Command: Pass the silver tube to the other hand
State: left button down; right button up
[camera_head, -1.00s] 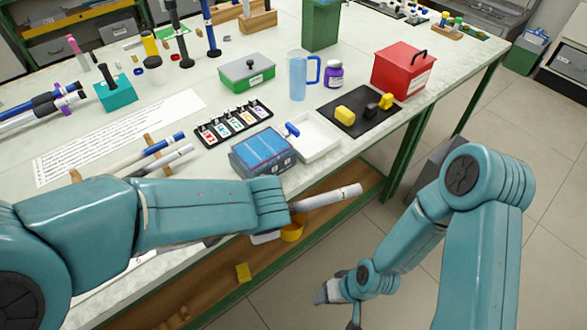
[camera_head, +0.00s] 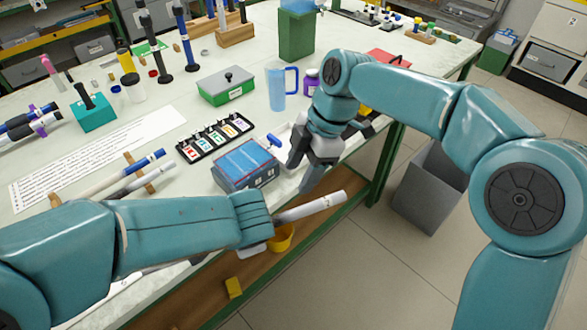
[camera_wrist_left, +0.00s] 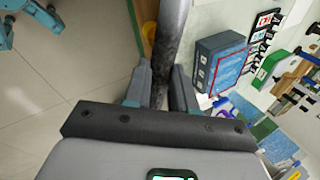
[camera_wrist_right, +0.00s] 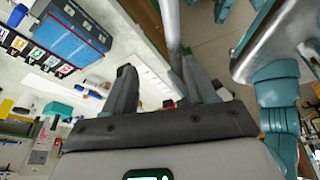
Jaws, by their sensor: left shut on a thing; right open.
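The silver tube (camera_head: 318,206) is held out over the table's front edge, its pale end pointing right and slightly up. My left gripper (camera_wrist_left: 160,88) is shut on it; in the left wrist view the tube (camera_wrist_left: 168,45) runs up from between the fingers. In the head view my teal left wrist hides those fingers. My right gripper (camera_head: 306,170) is open and empty, just above the tube's free part, fingers pointing down. In the right wrist view the tube (camera_wrist_right: 171,25) shows near the right-hand finger of my right gripper (camera_wrist_right: 158,85); I cannot tell whether they touch.
A blue box (camera_head: 246,164) sits behind the tube near the table edge. A card rack (camera_head: 215,137), a green box (camera_head: 226,86) and a blue mug (camera_head: 277,86) stand farther back. A grey bin (camera_head: 430,187) is on the floor. Below the tabletop is a wooden shelf (camera_head: 200,300).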

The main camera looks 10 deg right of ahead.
pick_arm(q)
jog(key=shift+s, duration=0.1)
pick_arm(e)
jog(key=shift+n+g, duration=0.4)
jog(key=x, duration=0.3)
jog(key=a+x, duration=0.1)
jog(key=x, duration=0.3)
jog(key=s+a+r+x, duration=0.1)
jog(key=x, duration=0.3)
jog(key=shift+a, duration=0.1)
jog(key=shift+s+a+f, duration=0.15)
jog(key=shift+f, duration=0.15)
grip_shut()
pick_arm(q)
jog(key=c, duration=0.8)
grip_release()
